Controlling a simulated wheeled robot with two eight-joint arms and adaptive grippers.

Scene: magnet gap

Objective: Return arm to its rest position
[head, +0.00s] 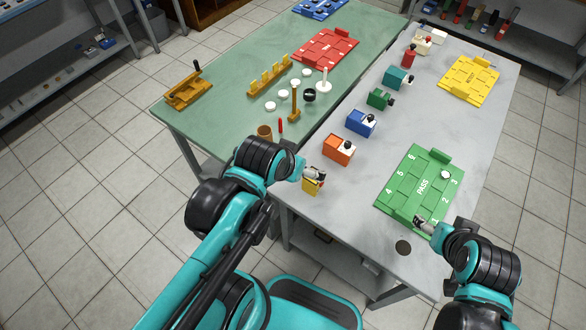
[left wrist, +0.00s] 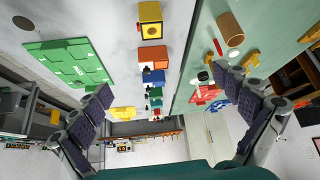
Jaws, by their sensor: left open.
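My left arm comes in from the left in the head view. Its gripper (head: 316,175) is over the near edge of the grey table, beside or above a small yellow block (head: 311,187), which it partly covers. In the left wrist view the left gripper (left wrist: 162,80) has its fingers wide apart with nothing between them. The yellow block (left wrist: 150,20) shows there beyond the fingertips, apart from them. My right gripper (head: 424,223) is at the near edge of the green numbered board (head: 391,196); its jaws are too small to read.
An orange block (head: 337,150), a blue block (head: 360,123), a green block (head: 378,99) and a teal block (head: 395,79) stand in a row on the grey table (head: 350,200). A wooden cup (head: 264,132) and wooden stand (head: 295,105) are on the green table. Bare grey surface lies between row and board.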

